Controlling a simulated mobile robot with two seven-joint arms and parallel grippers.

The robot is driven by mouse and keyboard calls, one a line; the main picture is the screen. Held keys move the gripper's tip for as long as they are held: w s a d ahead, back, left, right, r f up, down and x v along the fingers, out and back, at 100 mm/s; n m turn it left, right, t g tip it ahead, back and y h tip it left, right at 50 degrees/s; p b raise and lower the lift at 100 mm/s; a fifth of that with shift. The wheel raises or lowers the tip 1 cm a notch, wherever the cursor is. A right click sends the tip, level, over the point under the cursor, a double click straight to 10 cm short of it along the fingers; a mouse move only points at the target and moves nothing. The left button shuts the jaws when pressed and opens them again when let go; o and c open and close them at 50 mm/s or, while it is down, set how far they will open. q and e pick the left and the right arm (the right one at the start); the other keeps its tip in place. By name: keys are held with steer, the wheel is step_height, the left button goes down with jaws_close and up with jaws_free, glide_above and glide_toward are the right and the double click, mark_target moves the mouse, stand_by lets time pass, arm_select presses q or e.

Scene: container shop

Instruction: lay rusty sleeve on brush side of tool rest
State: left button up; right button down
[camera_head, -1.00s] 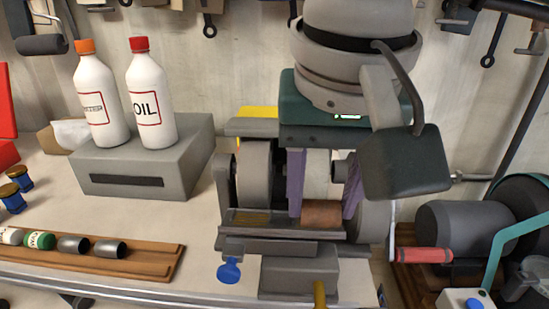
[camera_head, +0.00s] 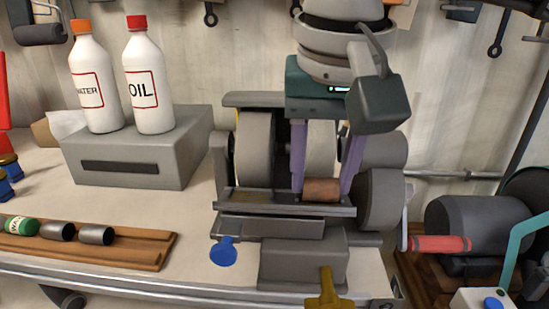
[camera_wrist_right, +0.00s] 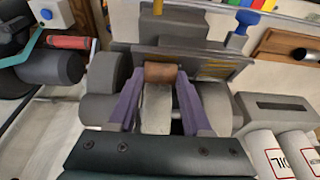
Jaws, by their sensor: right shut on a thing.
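The rusty sleeve (camera_head: 322,189) is a short brown cylinder lying on its side at the right half of the grey tool rest (camera_head: 240,206), in front of the right wheel (camera_head: 320,150). My right gripper (camera_head: 322,186) comes down from above with its purple fingers at the sleeve's two ends, shut on it. In the right wrist view the sleeve (camera_wrist_right: 160,72) sits between the fingertips against the tool rest (camera_wrist_right: 200,62). Whether it bears fully on the rest cannot be told. The other half of the rest has yellow stripes. My left gripper is not in view.
A grey box (camera_head: 190,150) carries the water bottle (camera_head: 95,90) and oil bottle (camera_head: 148,85). A red-handled crank (camera_head: 440,244) is at the right. A blue knob (camera_head: 223,252) projects below the rest.

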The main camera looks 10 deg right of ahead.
steer(key=shift+c, duration=1.3)
jaws_free()
steer(key=shift+r, duration=0.1)
steer(key=shift+s+r+b, duration=0.1)
steer(key=shift+r+b, duration=0.25)
steer(key=shift+b, duration=0.05)
steer(key=b+v, duration=0.3)
steer(key=v, duration=0.6)
steer(key=shift+s, duration=0.1)
